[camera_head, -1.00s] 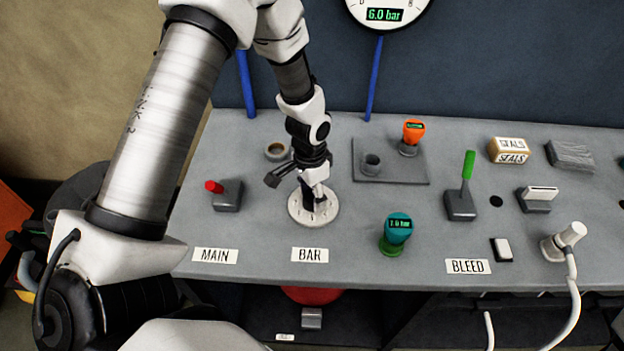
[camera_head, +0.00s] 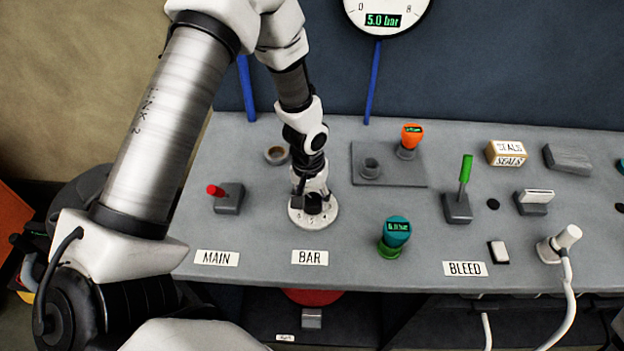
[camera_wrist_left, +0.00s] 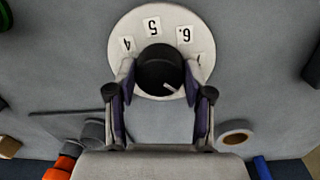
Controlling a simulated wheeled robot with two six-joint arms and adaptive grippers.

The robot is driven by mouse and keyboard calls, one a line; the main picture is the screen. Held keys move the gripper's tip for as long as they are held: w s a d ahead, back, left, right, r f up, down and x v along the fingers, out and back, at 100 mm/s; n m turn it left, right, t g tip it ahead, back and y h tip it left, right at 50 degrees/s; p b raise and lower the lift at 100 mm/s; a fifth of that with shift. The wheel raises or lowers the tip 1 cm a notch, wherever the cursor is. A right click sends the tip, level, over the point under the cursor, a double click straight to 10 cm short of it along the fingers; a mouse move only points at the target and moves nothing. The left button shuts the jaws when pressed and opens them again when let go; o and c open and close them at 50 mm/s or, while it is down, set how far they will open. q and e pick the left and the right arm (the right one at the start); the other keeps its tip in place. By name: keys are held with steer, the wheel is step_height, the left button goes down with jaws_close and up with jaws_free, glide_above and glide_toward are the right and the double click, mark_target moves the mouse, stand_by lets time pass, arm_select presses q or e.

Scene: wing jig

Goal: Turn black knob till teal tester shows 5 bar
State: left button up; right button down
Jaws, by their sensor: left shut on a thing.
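The black knob (camera_wrist_left: 160,66) stands on a round white dial (camera_wrist_left: 122,27) marked 4, 5 and 6 in the left wrist view. My left gripper (camera_wrist_left: 160,78) is shut on the knob, one finger on each side. In the head view, the dial (camera_head: 328,218) sits behind the BAR label, and the gripper (camera_head: 312,200) partly hides the knob. The teal tester (camera_head: 397,227) stands upright in a green base to the right; its small lit reading is too blurred to read surely. My right gripper is not in view.
The wall gauge (camera_head: 383,20) shows 5.0 bar. A red-tipped switch (camera_head: 229,200) stands left of the dial. An orange tester (camera_head: 411,136) stands behind on a grey plate, and a green lever (camera_head: 465,170) stands to the right. The bench between dial and teal tester is clear.

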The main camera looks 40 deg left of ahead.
mark_target(309, 199)
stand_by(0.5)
arm_select(q)
steer(key=o, duration=1.2)
steer(key=shift+c, duration=0.2)
step_height(309, 199, up, 12)
steer(key=shift+a, duration=0.35)
steer(key=shift+s, duration=0.1)
